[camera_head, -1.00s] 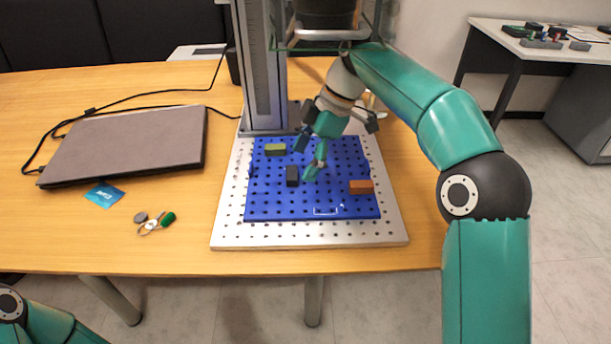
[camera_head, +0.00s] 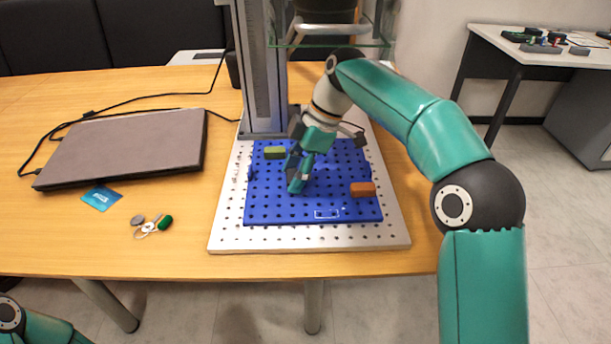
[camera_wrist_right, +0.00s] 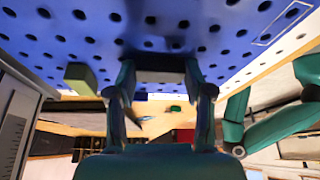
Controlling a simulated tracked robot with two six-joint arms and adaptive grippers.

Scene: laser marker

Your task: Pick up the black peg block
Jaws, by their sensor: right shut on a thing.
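My right gripper (camera_head: 298,178) reaches down over the blue perforated board (camera_head: 340,211), left of its middle. In the right wrist view its two green fingers (camera_wrist_right: 160,78) are closed on the sides of the black peg block (camera_wrist_right: 160,68), which looks dark grey there. The block is close to the board's holes; I cannot tell whether it still touches the board. In the head view the fingers largely hide the block. My left gripper is out of view; only part of my left arm shows at the lower left.
A yellow-green block (camera_head: 275,152) stands just behind my right gripper and an orange block (camera_head: 362,189) stands to its right on the board. A metal column (camera_head: 263,70) rises behind the board. A laptop (camera_head: 125,148), blue card (camera_head: 101,198) and keys (camera_head: 150,226) lie left.

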